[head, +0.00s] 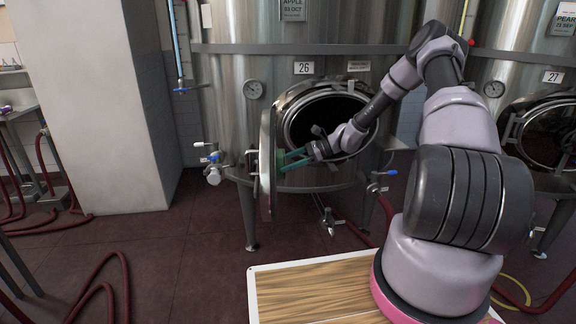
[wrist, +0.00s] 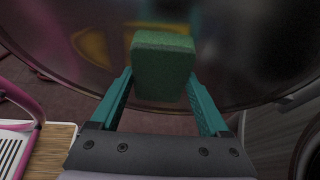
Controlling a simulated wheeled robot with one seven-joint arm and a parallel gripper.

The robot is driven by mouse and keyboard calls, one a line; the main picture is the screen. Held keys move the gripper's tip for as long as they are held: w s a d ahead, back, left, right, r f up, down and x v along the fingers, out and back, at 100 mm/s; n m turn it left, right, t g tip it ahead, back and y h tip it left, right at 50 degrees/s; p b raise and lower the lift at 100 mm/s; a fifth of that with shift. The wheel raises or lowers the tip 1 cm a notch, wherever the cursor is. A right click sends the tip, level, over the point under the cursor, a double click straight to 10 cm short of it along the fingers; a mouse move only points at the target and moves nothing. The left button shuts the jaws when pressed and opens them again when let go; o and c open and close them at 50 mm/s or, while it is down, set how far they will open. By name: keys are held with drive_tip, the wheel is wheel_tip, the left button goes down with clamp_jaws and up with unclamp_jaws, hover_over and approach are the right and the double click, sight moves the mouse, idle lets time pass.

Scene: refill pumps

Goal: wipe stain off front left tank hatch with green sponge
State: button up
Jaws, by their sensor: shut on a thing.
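My gripper (head: 289,160) is shut on a green sponge (wrist: 162,66), held between its two teal fingers. In the head view the sponge (head: 280,161) is partly hidden beside the inner face of the open hatch door (head: 266,165) of the tank labelled 26. The door stands swung out to the left of the round tank opening. In the wrist view the sponge is close in front of the door's shiny surface (wrist: 235,60); I cannot tell if it touches. A yellow-brown patch (wrist: 95,45) shows on that surface left of the sponge; stain or reflection is unclear.
The steel tank 26 (head: 225,100) stands behind the door, with valves (head: 213,172) at its left. Tank 27 (head: 510,70) is at the right. A wooden-topped board (head: 310,292) lies beside my base. Red hoses (head: 105,290) lie on the floor, and a pale pillar (head: 90,110) stands left.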

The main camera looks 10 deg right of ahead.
drive_tip(key=w, duration=0.4)
drive_tip(key=shift+d+r, duration=0.1)
drive_tip(key=shift+d, duration=0.1)
